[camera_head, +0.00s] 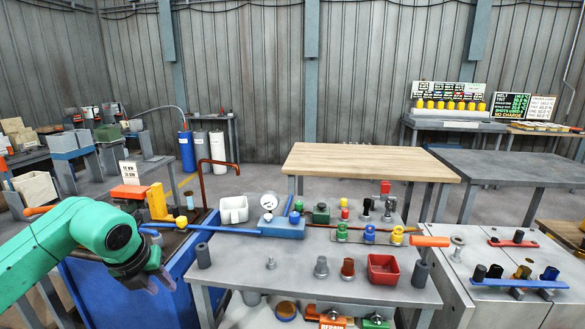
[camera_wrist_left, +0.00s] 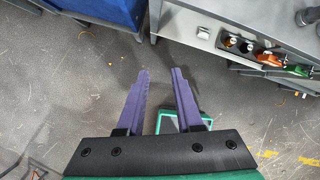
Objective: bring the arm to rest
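My left gripper (camera_head: 158,282) is at the end of the green left arm, in the lower left of the head view, in front of the blue cabinet (camera_head: 115,285) and left of the grey workbench. In the left wrist view its two purple fingers (camera_wrist_left: 162,95) are apart, with bare floor between them and nothing held. A green frame-like object (camera_wrist_left: 183,121) shows beyond and below the right finger. My right gripper is in neither view. Orange and green jerry cans (camera_wrist_left: 290,64) stand on the shelf under the bench; they also show low in the head view (camera_head: 335,321).
The grey workbench (camera_head: 295,283) carries a white mug (camera_head: 234,210), a blue block (camera_head: 282,228), a red bin (camera_head: 383,269) and several small fittings. A blue bar (camera_head: 200,229) reaches toward the cabinet. The floor under the gripper is clear between cabinet and bench.

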